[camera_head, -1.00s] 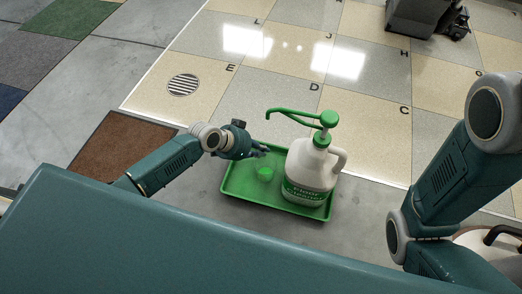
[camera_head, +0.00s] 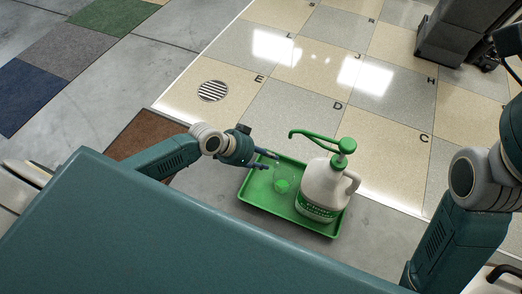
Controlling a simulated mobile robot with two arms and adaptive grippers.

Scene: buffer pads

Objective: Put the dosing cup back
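The dosing cup (camera_head: 282,186), small and translucent green, is on the green tray (camera_head: 257,191), left of the jug. The white pump jug (camera_head: 322,187) stands upright on the tray's right part, with a green pump and a spout pointing left. My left gripper (camera_head: 268,160) is open and empty at the tray's back left, just behind and left of the cup, apart from it. My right arm stands at the right edge. A dark part at the top right may be its gripper, but its fingers cannot be made out.
A brown mat (camera_head: 146,136) lies left of the tray. A round floor drain (camera_head: 213,91) is set in the tiles behind. A dark grey machine (camera_head: 453,36) stands at the back right. The tiled floor behind the tray is clear.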

